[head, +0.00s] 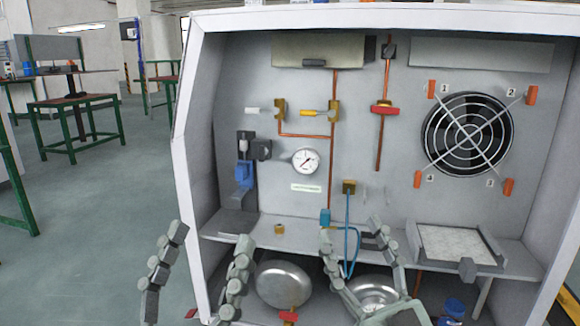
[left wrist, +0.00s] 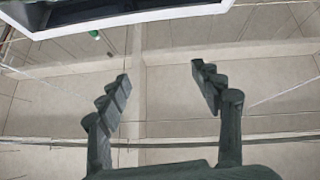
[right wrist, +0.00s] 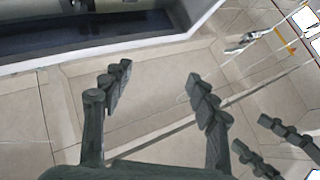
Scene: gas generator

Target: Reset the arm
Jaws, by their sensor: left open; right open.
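My left gripper (head: 207,250) is in front of the lower left of the generator cabinet (head: 182,150), with its fingers spread and nothing between them. My right gripper (head: 358,240) is in front of the cabinet's lower middle, also spread and empty. In the left wrist view, the left gripper's fingers (left wrist: 160,80) are wide apart against the ceiling. In the right wrist view, the right gripper's fingers (right wrist: 160,80) are apart too, and fingers of the other gripper (right wrist: 275,145) show at the lower right. The right gripper covers part of the blue hose (head: 349,235).
The cabinet holds a gauge (head: 306,160), a yellow-handled valve (head: 322,112), a red-handled valve (head: 385,109) and a fan (head: 467,135). A shelf (head: 300,243) crosses it, with metal tanks (head: 283,282) below. Green-framed tables (head: 80,115) stand far left; open floor lies between.

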